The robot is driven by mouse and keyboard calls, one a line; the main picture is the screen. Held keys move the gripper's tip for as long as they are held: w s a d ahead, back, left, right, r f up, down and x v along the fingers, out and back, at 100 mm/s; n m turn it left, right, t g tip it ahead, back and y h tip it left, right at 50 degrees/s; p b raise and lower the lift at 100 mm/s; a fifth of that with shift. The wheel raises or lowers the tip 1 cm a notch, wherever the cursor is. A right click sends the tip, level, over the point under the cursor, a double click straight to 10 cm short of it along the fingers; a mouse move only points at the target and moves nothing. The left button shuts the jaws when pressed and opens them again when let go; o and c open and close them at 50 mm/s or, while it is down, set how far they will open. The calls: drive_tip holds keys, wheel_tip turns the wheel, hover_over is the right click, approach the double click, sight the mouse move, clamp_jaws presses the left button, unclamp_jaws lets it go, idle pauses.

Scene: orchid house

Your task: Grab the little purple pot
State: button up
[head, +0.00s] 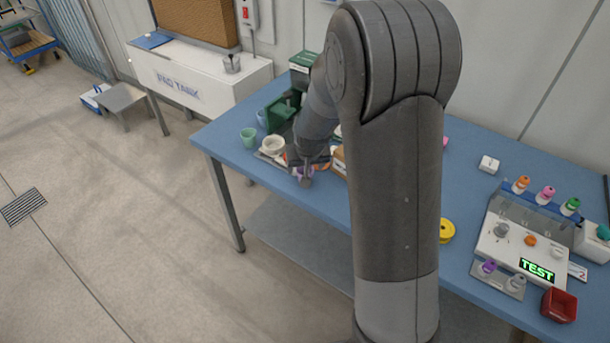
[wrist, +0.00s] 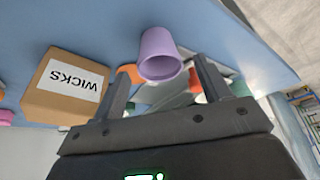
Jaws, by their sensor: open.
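The little purple pot (wrist: 158,46) shows in the wrist view just beyond my fingertips, between their lines, with its open rim turned toward the camera. My gripper (wrist: 162,70) is open, with one finger to each side of the pot's rim; I cannot tell whether either touches it. In the head view, my gripper (head: 306,166) is low over the front left part of the blue table, and a bit of purple (head: 299,172) shows beside it. My arm hides much of the table there.
A cardboard box marked WICKS (wrist: 66,88) stands left of my fingers in the wrist view. An orange item (wrist: 131,73) lies behind the left finger. In the head view, a green cup (head: 248,137) and a cream bowl (head: 273,145) stand left of my gripper.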

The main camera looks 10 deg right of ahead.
drive_tip(key=shift+x, duration=1.4)
drive_tip(key=c, duration=1)
